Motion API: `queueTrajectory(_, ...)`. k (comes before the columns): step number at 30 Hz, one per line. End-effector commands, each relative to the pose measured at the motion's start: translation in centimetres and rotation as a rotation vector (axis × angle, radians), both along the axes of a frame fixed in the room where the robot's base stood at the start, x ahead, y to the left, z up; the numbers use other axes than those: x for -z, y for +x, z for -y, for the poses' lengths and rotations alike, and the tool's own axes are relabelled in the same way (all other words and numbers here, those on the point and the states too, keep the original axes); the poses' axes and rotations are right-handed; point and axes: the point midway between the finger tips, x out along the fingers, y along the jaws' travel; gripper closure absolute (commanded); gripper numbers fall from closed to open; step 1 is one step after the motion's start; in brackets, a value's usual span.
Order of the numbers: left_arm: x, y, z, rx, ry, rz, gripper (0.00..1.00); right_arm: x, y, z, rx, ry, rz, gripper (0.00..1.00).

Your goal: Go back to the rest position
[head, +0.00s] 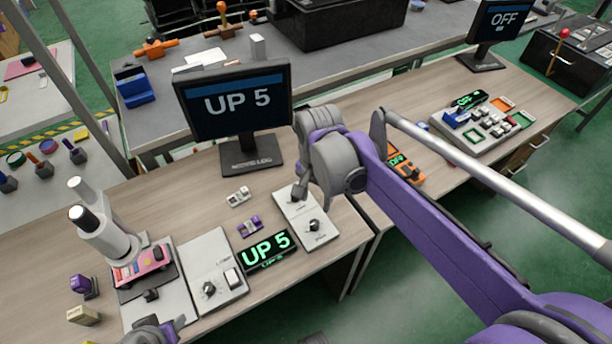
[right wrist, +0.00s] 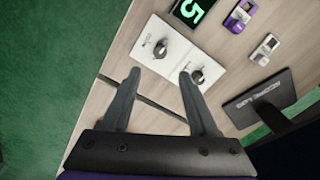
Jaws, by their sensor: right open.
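My right gripper (head: 302,190) comes in from the right in the head view, over the far end of a white lever panel (head: 318,236). In the right wrist view its two fingers (right wrist: 160,80) are spread apart with nothing between them. The panel (right wrist: 165,50) with its two dark levers lies beyond the fingertips, one lever close to the right fingertip. Contact cannot be told. The near lever (head: 314,226) is clear of the gripper in the head view. Part of my left arm's end (head: 155,334) shows at the bottom edge; its fingers cannot be made out.
A monitor (head: 235,101) reading "UP 5" stands behind the panel. A green-lit display (head: 266,250) also reads "UP 5". Left are another white panel (head: 213,268) and a microscope-like device (head: 110,238). An "OFF" monitor (head: 497,24) stands back right.

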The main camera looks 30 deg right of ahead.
Motion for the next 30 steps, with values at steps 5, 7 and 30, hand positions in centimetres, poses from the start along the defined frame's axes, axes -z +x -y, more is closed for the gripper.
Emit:
queueTrajectory(5, 0.0, 0.0, 0.0, 0.000, 0.000, 0.000, 0.50, 0.0, 0.0, 0.0, 0.000, 0.000, 0.000, 0.40)
queueTrajectory(7, -0.1, 0.0, 0.0, 0.000, 0.000, 0.000, 0.50, -0.1, -0.2, -0.1, -0.010, 0.000, 0.005, 0.40)
queueTrajectory(30, -6.4, 1.5, 0.0, 0.000, 0.000, 0.029, 0.50, -0.8, -9.9, -3.2, -0.968, -0.233, 0.433, 0.40)
